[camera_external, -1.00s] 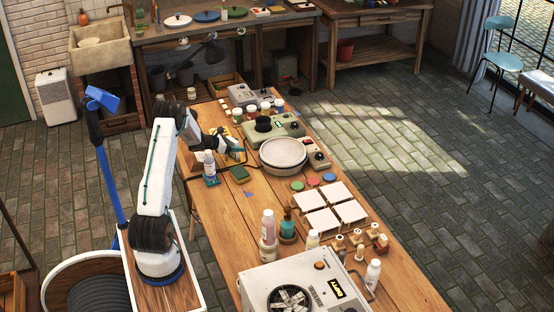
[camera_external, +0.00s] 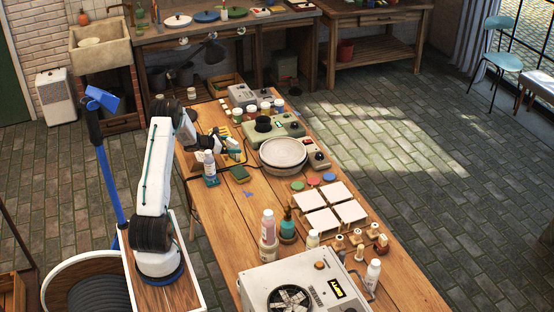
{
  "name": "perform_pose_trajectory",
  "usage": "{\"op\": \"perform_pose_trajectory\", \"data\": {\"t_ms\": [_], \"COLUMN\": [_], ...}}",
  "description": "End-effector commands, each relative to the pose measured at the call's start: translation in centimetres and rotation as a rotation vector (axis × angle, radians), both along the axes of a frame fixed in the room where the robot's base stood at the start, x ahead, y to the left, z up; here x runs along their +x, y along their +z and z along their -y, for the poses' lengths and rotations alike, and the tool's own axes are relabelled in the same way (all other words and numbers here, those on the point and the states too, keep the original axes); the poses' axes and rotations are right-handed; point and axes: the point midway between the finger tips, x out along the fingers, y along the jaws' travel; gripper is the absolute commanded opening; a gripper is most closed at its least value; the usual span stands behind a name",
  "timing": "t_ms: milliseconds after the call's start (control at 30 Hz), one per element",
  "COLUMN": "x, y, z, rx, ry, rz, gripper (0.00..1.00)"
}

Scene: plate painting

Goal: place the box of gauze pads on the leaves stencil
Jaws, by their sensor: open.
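My gripper (camera_external: 234,146) is open over the left edge of the wooden table (camera_external: 262,215), above a yellow item (camera_external: 236,157) that it partly hides. I see nothing between the fingers, though they are small here. I cannot pick out the box of gauze pads or the leaves stencil for certain at this size. Several square white tiles (camera_external: 322,221) lie flat further down the table.
A white bottle (camera_external: 210,164) stands close beside the gripper. A round pale turntable (camera_external: 283,152) is to its right. Bottles (camera_external: 268,228), wooden stamps (camera_external: 359,236) and a grey fan machine (camera_external: 302,280) crowd the near end. Bare wood lies left of the tiles.

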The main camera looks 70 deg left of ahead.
Motion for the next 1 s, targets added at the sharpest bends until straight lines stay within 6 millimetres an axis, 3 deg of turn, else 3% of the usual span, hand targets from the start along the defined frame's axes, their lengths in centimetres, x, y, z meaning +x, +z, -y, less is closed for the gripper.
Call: {"op": "perform_pose_trajectory", "data": {"t_ms": [200,400,600,1000], "x": [-4.7,-7.7,-8.9,-8.9], "y": [2.0,3.2,3.7,3.7], "z": [0.2,0.4,0.6,0.6], "rx": [0.0,0.0,0.0,0.0], "ry": [0.003,0.002,-0.001,-0.001], "rz": [0.0,0.0,0.0,0.0], "gripper": [0.9,0.9,0.9,0.9]}}
